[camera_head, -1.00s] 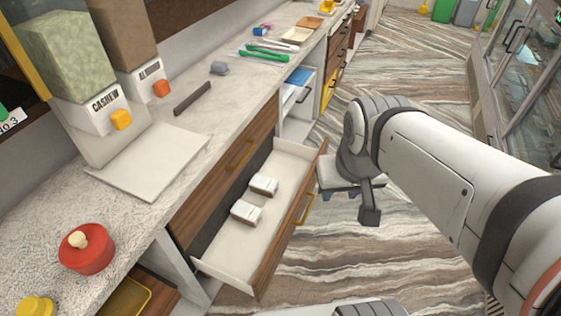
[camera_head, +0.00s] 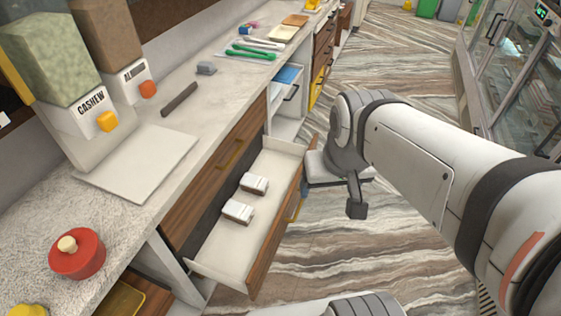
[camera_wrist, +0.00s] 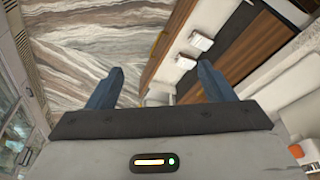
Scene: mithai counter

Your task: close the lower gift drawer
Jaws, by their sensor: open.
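The lower gift drawer (camera_head: 228,251) is pulled open below the counter, with a wooden front and a yellow handle. Two small white boxes lie inside it. In the wrist view its pale interior (camera_wrist: 180,42) and the boxes show at upper centre. My gripper (camera_wrist: 160,80) is open and empty, its two blue fingers apart. In the wrist view the left finger is over the floor and the right one over the drawer side. In the head view the gripper is beside the outer face of the drawer front, mostly hidden by my wrist; contact cannot be told.
The upper wooden drawer (camera_head: 210,180) is shut above the open one. The counter (camera_head: 200,100) holds the cashew dispenser (camera_head: 85,135), a red lidded pot (camera_head: 77,255) and several utensils. Striped floor (camera_head: 390,260) is free right of the drawer. Glass cabinets (camera_head: 510,70) stand at far right.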

